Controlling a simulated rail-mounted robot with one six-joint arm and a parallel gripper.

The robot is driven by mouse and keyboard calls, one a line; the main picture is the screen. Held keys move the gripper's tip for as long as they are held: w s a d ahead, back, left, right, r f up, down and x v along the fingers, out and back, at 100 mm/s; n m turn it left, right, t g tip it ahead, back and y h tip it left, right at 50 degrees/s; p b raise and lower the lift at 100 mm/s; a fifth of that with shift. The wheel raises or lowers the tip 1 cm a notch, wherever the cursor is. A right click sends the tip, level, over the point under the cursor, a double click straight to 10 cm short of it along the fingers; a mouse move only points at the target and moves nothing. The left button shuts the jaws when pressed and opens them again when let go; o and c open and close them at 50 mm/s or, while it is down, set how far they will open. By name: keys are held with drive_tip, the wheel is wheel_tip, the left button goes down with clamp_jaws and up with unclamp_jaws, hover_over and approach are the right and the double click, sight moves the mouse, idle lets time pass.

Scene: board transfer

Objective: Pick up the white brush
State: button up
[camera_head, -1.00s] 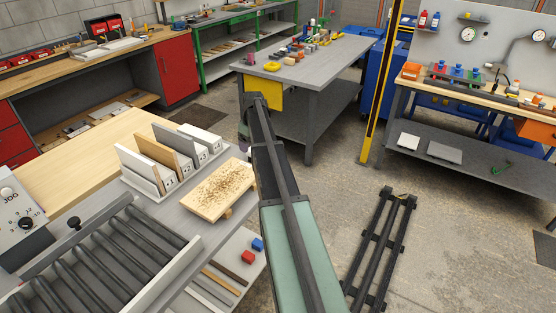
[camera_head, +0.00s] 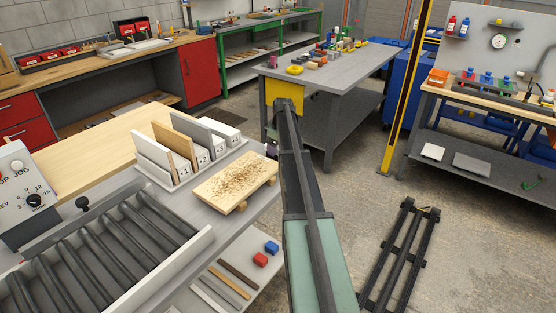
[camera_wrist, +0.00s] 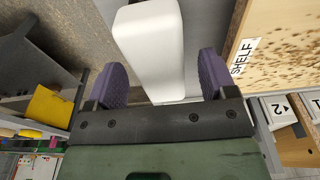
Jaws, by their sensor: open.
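A smooth white rounded block (camera_wrist: 150,45), which looks like the white brush, lies in the upper middle of the wrist view. No bristles show, so I cannot be sure. My gripper (camera_wrist: 162,78) is open, with purple pads on either side of the block's near part; a gap shows at the left pad, and the right pad is close to its edge. Whether the block is at pad height is unclear. In the head view my gripper (camera_head: 271,151) is mostly behind my arm, beyond the speckled board, and the white block is not visible there.
The speckled wooden board (camera_head: 236,181) lies just beside my gripper. Upright panels stand in a white rack (camera_head: 165,175) to its left. A roller conveyor (camera_head: 110,255) is nearer. A grey workbench (camera_head: 335,70) with small items stands behind. A black frame (camera_head: 400,260) lies on the floor.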

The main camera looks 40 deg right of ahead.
wheel_tip(320, 180, down, 3)
drive_tip(key=shift+w+r+b, duration=0.15)
drive_tip(key=shift+b, duration=0.3)
drive_tip(key=shift+r, duration=0.25)
drive_tip(key=shift+c, duration=0.2)
drive_tip(key=c, duration=1)
wheel_tip(320, 180, up, 20)
drive_tip(key=p, duration=2)
